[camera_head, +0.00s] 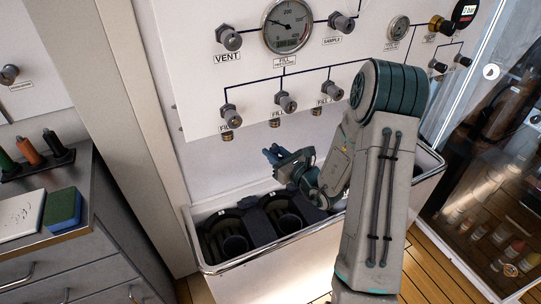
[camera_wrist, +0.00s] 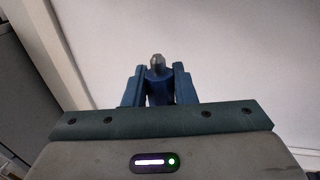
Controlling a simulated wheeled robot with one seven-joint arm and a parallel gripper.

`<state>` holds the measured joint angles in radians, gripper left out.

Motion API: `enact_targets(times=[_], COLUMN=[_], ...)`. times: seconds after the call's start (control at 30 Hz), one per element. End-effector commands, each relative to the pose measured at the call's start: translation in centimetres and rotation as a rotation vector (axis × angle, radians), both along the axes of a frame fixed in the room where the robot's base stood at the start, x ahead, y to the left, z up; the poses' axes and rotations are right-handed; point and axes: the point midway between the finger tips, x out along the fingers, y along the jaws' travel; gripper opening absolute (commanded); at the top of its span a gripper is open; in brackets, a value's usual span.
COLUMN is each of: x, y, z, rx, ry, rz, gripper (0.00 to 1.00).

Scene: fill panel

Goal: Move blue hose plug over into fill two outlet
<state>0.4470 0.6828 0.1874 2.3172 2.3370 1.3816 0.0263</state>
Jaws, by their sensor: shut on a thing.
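My gripper (camera_wrist: 158,84) is shut on the blue hose plug (camera_wrist: 157,73), seen in the wrist view. The plug's grey tip sticks out past the fingers, pointing away from the wrist. In the head view, my gripper (camera_head: 271,154) is in front of the white wall, above the bin and a little below the fill panel. The plug is too small there to tell from the fingers. The fill two outlet (camera_head: 281,122) hangs at the panel's lower edge under the middle valve, above and apart from my gripper. Its label is partly readable.
The fill one outlet (camera_head: 228,136) is to the left, and the third fill valve (camera_head: 323,88) is to the right. A white-rimmed bin (camera_head: 270,253) with dark holders stands below. A grey cabinet (camera_head: 75,248) is at left, with a blue-green sponge (camera_head: 62,208). Glass shelving is at right.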

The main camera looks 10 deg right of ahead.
Motion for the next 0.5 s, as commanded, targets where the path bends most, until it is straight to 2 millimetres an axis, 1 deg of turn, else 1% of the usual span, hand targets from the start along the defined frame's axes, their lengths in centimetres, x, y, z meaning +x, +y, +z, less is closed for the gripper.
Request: enact_targets(times=[0.3, 0.5], x=[-0.2, -0.2], y=[-0.1, -0.1], z=[-0.1, 1.4], rx=[0.0, 0.0], ry=[-0.002, -0.002], rz=[0.002, 0.003], gripper=[0.0, 0.0])
